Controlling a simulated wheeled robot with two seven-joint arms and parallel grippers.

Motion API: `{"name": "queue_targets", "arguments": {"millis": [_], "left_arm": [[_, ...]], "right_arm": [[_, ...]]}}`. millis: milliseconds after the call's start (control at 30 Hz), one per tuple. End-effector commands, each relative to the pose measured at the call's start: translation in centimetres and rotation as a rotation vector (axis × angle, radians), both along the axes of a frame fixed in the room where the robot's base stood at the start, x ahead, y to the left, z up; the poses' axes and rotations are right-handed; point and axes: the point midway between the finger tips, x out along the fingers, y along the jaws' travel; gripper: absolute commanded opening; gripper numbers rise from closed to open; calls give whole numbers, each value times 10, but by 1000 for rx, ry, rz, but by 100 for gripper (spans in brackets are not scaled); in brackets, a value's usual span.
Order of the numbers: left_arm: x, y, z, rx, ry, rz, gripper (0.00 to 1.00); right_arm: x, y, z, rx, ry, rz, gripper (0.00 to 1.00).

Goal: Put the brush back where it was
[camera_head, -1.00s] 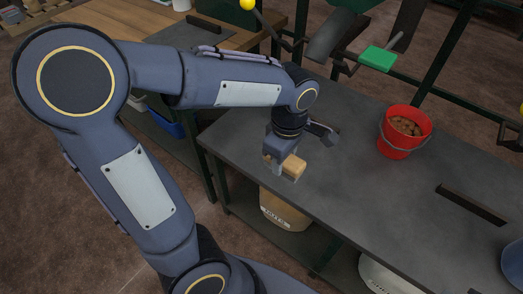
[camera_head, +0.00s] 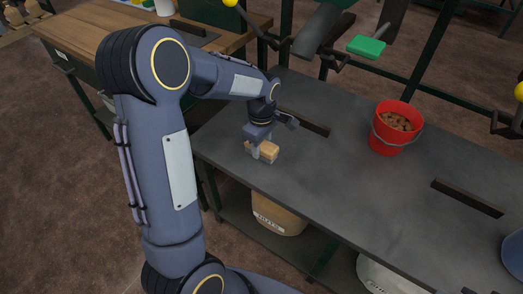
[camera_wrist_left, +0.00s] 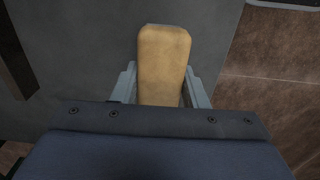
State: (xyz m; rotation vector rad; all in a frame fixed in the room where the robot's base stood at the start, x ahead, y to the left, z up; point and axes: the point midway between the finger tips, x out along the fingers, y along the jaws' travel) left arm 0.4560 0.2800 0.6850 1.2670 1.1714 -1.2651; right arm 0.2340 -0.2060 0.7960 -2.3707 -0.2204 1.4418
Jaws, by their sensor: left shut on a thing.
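The brush, a tan block-shaped thing (camera_head: 264,151), is between the fingers of my left gripper (camera_head: 261,150). It is low over the left end of the dark grey table (camera_head: 330,190); I cannot tell whether it touches the top. In the left wrist view the brush (camera_wrist_left: 163,62) points away from the palm, with the two grey fingers (camera_wrist_left: 160,90) closed on its sides. Its bristles are not clearly visible. My right gripper is not in view.
A red bucket (camera_head: 396,128) with brown lumps stands on the table to the right. Dark bars (camera_head: 303,122) and (camera_head: 467,198) lie on the top. A blue container (camera_head: 514,255) is at the right edge. The table's middle is clear.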

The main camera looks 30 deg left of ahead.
Motion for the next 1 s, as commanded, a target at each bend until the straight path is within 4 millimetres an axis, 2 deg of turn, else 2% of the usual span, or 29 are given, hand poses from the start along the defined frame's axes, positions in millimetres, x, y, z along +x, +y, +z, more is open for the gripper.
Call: {"name": "queue_targets", "arguments": {"millis": [33, 100, 500, 533, 667, 1000], "left_arm": [[-1, 0, -12, -1, 5, -1, 18], [-1, 0, -20, -1, 2, 0, 18], [-1, -1, -25, -1, 1, -1, 18], [-1, -1, -23, -1, 1, -1, 44], [-1, -1, -23, -1, 1, -1, 61], [-1, -1, -19, -1, 0, -1, 62]], "right_arm": [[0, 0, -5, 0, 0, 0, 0], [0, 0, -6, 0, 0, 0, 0], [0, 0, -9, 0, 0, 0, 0], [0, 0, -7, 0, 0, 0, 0], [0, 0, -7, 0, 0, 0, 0], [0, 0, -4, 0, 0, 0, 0]]}}
